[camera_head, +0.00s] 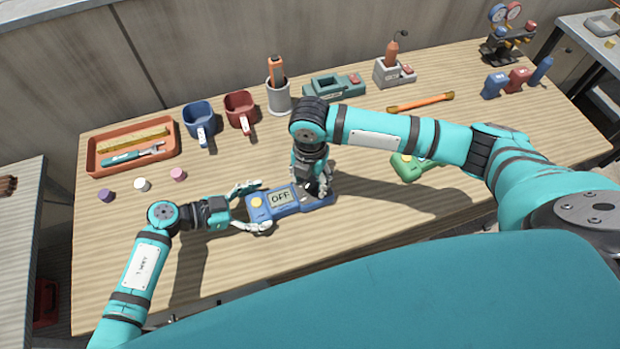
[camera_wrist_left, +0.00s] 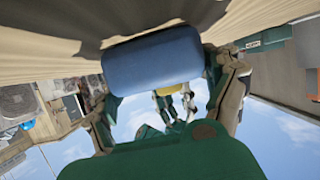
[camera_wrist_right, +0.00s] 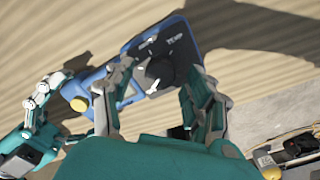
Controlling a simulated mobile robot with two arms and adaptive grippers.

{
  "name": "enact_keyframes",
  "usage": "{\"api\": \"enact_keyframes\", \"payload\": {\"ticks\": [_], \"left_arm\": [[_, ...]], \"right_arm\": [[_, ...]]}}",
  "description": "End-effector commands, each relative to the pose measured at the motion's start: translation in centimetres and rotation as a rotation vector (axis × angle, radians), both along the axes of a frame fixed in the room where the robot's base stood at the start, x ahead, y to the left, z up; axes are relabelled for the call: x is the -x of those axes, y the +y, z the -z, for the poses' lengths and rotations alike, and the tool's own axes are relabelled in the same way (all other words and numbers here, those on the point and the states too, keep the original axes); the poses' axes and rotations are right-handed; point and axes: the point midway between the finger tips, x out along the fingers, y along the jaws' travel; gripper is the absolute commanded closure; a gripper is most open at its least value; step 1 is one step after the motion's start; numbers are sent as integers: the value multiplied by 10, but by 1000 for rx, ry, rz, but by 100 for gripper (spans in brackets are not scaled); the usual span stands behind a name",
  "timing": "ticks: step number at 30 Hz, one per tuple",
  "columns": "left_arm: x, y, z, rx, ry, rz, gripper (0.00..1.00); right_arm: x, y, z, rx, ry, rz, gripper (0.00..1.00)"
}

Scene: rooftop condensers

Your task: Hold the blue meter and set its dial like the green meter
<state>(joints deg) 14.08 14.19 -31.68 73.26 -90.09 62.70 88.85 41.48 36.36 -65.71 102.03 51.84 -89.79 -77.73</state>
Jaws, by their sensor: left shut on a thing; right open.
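My right gripper (camera_head: 318,188) is over the meter's right end. In the right wrist view, its open fingers (camera_wrist_right: 158,78) are on either side of the black dial (camera_wrist_right: 160,70), with a white mark and the label TEMP beside it; contact cannot be told. The green meter (camera_head: 405,170) lies to the right, partly hidden by my right arm, its dial unseen.
At the back are an orange tray (camera_head: 93,166) with tools, a blue mug (camera_head: 199,115), a red mug (camera_head: 240,108), a grey cup (camera_head: 279,98) and a soldering stand (camera_head: 391,72). An orange-handled tool (camera_head: 420,102) lies behind my right arm. Several small caps sit at left.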

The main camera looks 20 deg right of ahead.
Motion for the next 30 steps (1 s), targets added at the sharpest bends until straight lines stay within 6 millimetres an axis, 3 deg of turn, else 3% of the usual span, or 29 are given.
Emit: {"api": "enact_keyframes", "payload": {"ticks": [10, 22, 30], "left_arm": [[-1, 0, 0, 0, 0, -1, 67], [-1, 0, 0, 0, 0, -1, 67], [-1, 0, 0, 0, -1, -2, 67]], "right_arm": [[0, 0, 4, -1, 1, 0, 46], [0, 0, 4, 0, 0, 1, 98], [0, 0, 3, -1, 1, 25, 100]]}}
